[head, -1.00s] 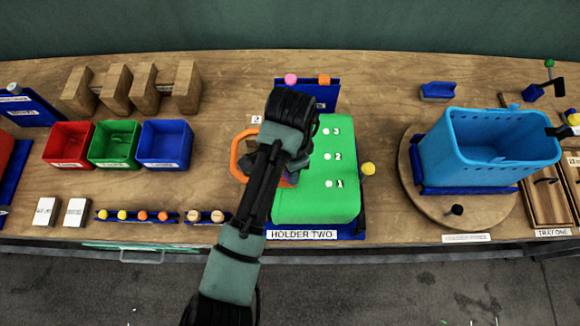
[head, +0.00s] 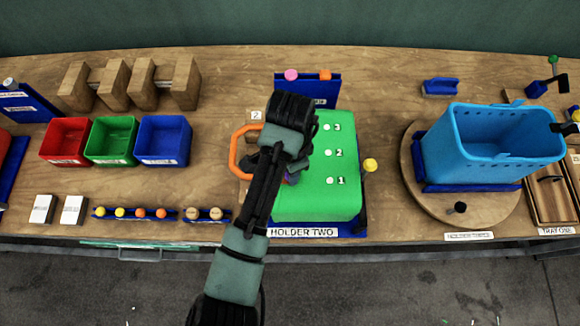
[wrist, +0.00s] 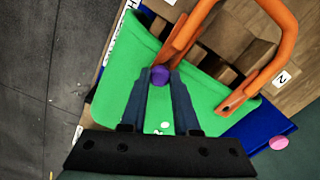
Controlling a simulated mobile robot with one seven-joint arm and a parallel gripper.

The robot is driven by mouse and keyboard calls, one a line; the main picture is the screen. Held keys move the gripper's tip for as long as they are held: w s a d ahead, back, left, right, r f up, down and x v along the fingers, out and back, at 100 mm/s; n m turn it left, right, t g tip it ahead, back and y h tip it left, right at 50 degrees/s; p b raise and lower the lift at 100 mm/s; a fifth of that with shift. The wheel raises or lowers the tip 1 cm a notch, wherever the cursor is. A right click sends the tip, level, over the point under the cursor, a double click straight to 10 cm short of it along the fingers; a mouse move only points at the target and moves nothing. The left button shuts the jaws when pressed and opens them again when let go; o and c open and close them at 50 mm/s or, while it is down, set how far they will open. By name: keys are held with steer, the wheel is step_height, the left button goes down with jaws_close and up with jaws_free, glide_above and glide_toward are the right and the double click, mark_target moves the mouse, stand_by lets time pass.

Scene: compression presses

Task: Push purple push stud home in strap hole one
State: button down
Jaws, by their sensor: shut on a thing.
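The purple push stud (wrist: 160,75) is pinched between the two fingertips of my gripper (wrist: 161,82) in the wrist view. It shows against the green body (wrist: 210,95), near its edge by the orange handle (wrist: 178,40). In the head view the green body (head: 335,200) stands on holder two, with white marks numbered 1, 2 and 3 on top; mark 1 (head: 329,181) is nearest the front. My gripper is at the body's left side, mostly hidden behind my arm. I cannot make out strap hole one or whether the stud touches it.
The orange handle (head: 238,150) loops out left of the green body. A blue rack (head: 330,90) with pink and orange knobs is behind. Colored bins (head: 165,140) are left, a blue basket (head: 485,160) right.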

steer(key=shift+f, duration=0.3)
steer(key=c, duration=0.6)
jaws_free()
steer(key=shift+o, duration=0.2)
steer(key=shift+r, duration=0.1)
step_height(320, 180, up, 13)
steer(key=p, duration=0.3)
